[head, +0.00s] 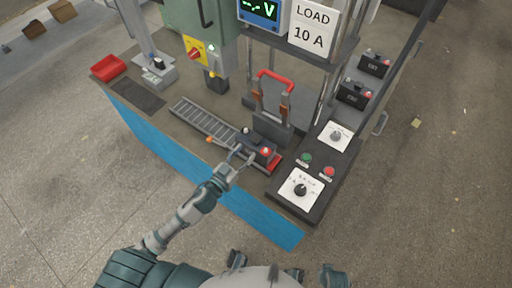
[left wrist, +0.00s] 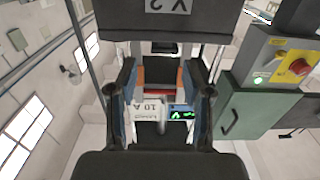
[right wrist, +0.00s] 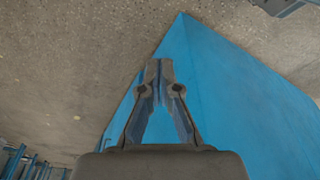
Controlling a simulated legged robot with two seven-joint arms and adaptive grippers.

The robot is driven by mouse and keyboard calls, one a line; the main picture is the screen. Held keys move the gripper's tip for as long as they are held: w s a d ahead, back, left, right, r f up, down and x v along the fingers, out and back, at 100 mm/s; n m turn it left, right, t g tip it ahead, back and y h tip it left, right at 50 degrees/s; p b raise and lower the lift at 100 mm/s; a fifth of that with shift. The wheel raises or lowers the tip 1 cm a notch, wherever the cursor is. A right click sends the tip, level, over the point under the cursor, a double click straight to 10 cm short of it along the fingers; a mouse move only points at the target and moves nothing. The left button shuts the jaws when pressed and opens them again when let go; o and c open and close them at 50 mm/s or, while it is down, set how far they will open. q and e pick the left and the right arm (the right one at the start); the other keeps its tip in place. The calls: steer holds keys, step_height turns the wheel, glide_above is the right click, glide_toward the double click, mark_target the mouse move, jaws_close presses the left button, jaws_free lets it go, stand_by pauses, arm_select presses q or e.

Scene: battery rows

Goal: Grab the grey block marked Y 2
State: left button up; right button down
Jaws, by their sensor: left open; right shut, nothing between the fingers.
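The grey block marked Y 2 (head: 257,143) sits at the near end of the roller track in the head view, with a red terminal on top. In the left wrist view the grey block (left wrist: 200,24) fills the top edge, its pale label partly cut off and upside down. My left gripper (head: 242,155) is at the block's near left side, open. In the left wrist view the left gripper (left wrist: 161,75) has its fingers apart with no block between them; contact cannot be told. My right gripper (right wrist: 160,68) is shut and empty, near a blue panel.
The roller track (head: 205,122) runs to the back left. A red-handled carrier (head: 272,90) stands behind the block. A control panel with knobs (head: 300,188) lies to the right. Dark batteries (head: 354,93) stand at the back right. A red tray (head: 108,68) is at the far left.

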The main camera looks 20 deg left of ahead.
mark_target(252, 141)
arm_select(q)
steer(key=x, duration=0.2)
steer(key=shift+w+d, duration=0.25)
steer(key=shift+d, duration=0.05)
steer(key=shift+w+a, duration=0.2)
steer(key=shift+w, duration=0.3)
steer(key=x, duration=0.2)
steer(key=a+x, duration=0.1)
steer(key=x, duration=0.1)
steer(key=shift+w+f, duration=0.15)
steer(key=shift+w, duration=0.1)
steer(key=shift+w+d, duration=0.15)
steer(key=shift+d, duration=0.55)
steer(key=c, duration=0.8)
steer(key=shift+a, duration=0.35)
jaws_close()
